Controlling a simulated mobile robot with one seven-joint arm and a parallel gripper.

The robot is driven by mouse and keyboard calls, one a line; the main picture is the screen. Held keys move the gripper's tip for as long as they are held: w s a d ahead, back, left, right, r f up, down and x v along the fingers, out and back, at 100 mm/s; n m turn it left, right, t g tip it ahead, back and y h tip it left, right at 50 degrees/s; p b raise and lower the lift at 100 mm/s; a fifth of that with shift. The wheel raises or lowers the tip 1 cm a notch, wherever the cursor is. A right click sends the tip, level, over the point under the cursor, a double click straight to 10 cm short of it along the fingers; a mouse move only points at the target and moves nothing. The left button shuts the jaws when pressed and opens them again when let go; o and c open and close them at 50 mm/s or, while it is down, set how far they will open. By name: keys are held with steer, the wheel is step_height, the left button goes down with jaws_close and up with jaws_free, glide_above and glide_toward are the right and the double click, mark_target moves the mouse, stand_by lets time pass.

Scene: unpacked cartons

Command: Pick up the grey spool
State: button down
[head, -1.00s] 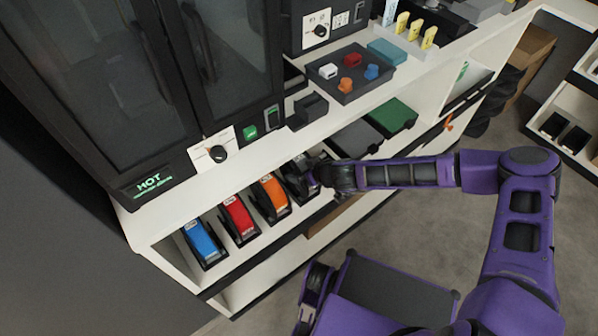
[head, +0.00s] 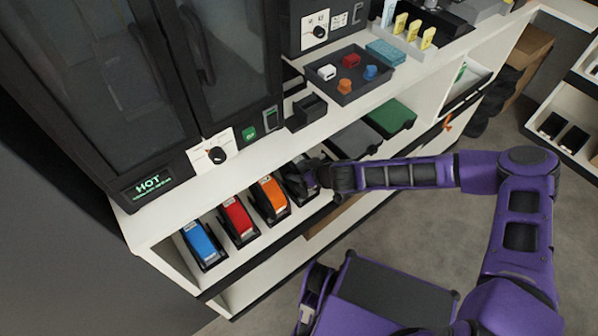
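My gripper (head: 311,181) is at the right end of a row of spool holders on the shelf below the counter. A dark grey spool in its holder (head: 297,187) shows in part there, at the gripper's fingers. The gripper and wrist hide much of it. I cannot tell whether the fingers are open or shut, or whether they touch the spool.
Orange (head: 271,195), red (head: 237,220) and blue (head: 200,243) spools sit in holders to the left. The counter edge lies just above the row. A green-topped bin (head: 392,117) and a grey-topped bin (head: 356,139) stand to the right.

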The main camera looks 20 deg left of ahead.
mark_target(303, 165)
steer(key=shift+r, duration=0.15)
steer(key=shift+r+p, duration=0.3)
steer(key=shift+r, duration=1.2)
steer(key=shift+d+r, duration=0.2)
steer(key=shift+d, duration=0.05)
steer(key=s+d, duration=0.4)
steer(key=d, duration=0.3)
steer(key=s+d, duration=0.4)
steer(key=d, duration=0.4)
steer(key=shift+s+d, duration=0.15)
steer(key=shift+d, duration=0.1)
